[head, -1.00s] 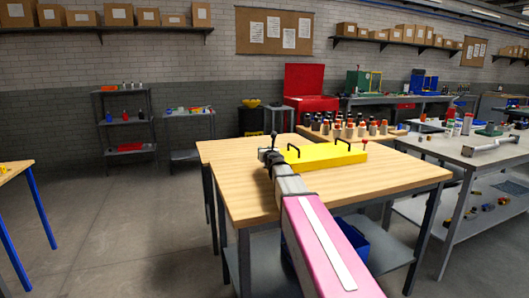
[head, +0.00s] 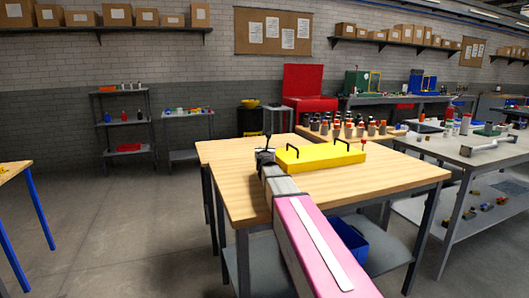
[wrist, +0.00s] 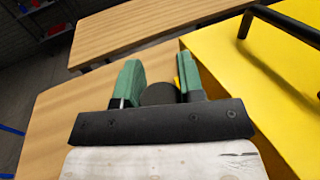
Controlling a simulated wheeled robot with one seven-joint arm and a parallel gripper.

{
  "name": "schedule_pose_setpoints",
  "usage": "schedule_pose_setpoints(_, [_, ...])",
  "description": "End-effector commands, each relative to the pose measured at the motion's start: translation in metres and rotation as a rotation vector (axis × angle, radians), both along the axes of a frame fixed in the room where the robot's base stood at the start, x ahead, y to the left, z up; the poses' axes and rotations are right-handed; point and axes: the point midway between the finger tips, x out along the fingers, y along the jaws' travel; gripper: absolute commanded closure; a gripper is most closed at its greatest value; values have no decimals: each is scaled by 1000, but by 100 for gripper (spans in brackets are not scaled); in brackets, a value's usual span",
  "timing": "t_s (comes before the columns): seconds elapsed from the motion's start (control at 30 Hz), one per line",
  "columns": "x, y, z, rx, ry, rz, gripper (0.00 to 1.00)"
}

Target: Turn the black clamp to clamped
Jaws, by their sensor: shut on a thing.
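The yellow fixture (head: 320,157) lies on the wooden table with two black handles on top. A thin dark upright part (head: 268,141) shows beside my gripper (head: 265,157) at its left end, probably the black clamp. In the wrist view my gripper (wrist: 160,80) has its green fingers around a dark rounded piece (wrist: 158,94), apparently the clamp's knob or lever, and is shut on it. The yellow fixture (wrist: 240,90) is just right of the fingers. My gripper and arm hide most of the clamp, so its exact angle cannot be told.
A red-tipped clamp (head: 364,144) stands at the fixture's right end. The wooden table (head: 400,175) is otherwise clear to the front right. Several bottles (head: 345,128) stand behind it. A blue bin (head: 351,238) is on the lower shelf.

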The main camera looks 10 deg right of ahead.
Motion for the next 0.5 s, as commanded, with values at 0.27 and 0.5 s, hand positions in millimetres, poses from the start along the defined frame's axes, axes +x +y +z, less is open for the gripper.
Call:
schedule_pose_setpoints(0.27, [2, -1, 0, 0, -2, -192, 88])
schedule_pose_setpoints(0.5, [1, -5, 0, 0, -2, -419, 88])
